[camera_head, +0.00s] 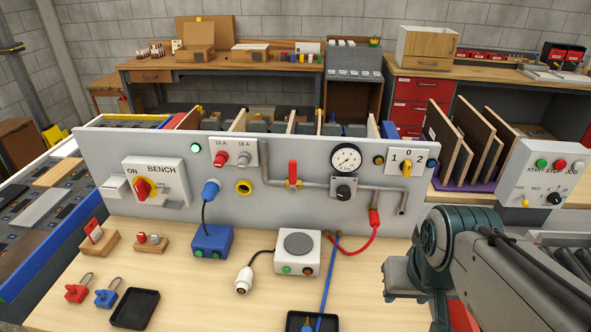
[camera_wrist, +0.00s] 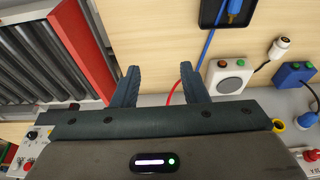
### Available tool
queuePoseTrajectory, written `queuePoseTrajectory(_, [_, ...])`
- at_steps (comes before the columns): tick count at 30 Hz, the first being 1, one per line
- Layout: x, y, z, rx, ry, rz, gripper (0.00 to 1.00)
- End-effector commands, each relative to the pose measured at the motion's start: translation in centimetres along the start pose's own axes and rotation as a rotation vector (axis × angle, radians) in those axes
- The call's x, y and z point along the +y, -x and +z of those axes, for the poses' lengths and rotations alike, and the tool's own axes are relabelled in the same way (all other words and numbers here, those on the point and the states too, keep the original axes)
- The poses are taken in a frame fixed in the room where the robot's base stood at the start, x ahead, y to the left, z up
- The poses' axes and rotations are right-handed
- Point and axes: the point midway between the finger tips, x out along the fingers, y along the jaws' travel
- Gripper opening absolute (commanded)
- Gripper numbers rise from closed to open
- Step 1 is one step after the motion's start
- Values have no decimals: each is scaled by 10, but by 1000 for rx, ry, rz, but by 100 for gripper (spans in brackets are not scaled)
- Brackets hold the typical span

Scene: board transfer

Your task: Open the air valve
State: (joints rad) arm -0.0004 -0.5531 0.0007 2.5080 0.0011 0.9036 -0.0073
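The air valve (camera_head: 292,183) is a small brass-coloured body on a grey pipe on the front of the upright panel. Its red lever (camera_head: 292,171) points straight up, across the horizontal pipe. In the wrist view the valve cannot be made out. My gripper (camera_wrist: 159,82) is open, with its two dark fingers apart and nothing between them. In the head view my arm is at the lower right, to the right of the valve and well apart from it; the fingertips are not clear there.
A pressure gauge (camera_head: 346,158) and black knob (camera_head: 344,191) sit right of the valve. A red hose (camera_head: 358,245) hangs from the pipe. A white box (camera_head: 298,252), a blue box (camera_head: 212,241) and padlocks (camera_head: 79,290) stand on the bench. A rotary switch (camera_head: 146,188) is on the panel's left.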

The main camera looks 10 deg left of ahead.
Motion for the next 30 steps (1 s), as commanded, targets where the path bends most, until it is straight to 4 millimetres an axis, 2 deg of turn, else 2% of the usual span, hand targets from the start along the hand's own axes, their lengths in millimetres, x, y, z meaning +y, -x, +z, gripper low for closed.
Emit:
queuePoseTrajectory(2, [-2,2,-6,1,3,0,40])
queuePoseTrajectory(5, [-7,10,-26,4,10,2,40])
queuePoseTrajectory(11, [-36,37,-103,20,28,11,40])
queuePoseTrajectory(15, [-68,54,-156,36,34,16,40])
queuePoseTrajectory(21, [-123,73,-222,63,31,16,40])
queuePoseTrajectory(25, [-163,82,-255,81,22,12,40])
queuePoseTrajectory(30, [-202,88,-281,100,5,6,40])
